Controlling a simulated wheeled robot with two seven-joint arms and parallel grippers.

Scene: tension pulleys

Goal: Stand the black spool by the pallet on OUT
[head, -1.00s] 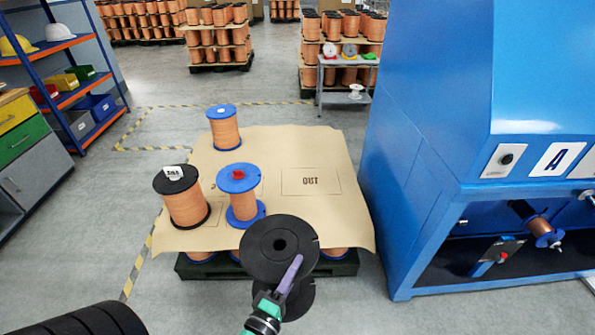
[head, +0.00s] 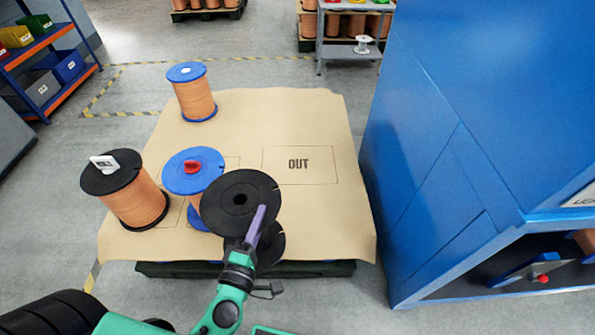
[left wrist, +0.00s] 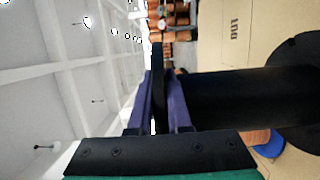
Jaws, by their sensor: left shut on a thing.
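The black spool (head: 232,197) is empty and roughly upright at the near edge of the pallet (head: 300,269). My left gripper (head: 257,222) is shut on its upper flange. In the left wrist view, the purple fingers (left wrist: 160,103) pinch the flange and the black core (left wrist: 230,97) extends right. Whether its lower flange touches anything is hidden. The OUT rectangle (head: 299,164) on the brown sheet (head: 330,215) is bare, farther back and right of the spool. OUT also shows in the left wrist view (left wrist: 234,32). My right gripper is not in view.
A blue-flanged copper spool with a red piece (head: 193,172) stands close behind-left of the black spool. A black-flanged copper spool with a white tag (head: 128,192) stands left. Another blue-topped spool (head: 192,92) stands at the back. A blue machine (head: 450,150) rises right of the pallet.

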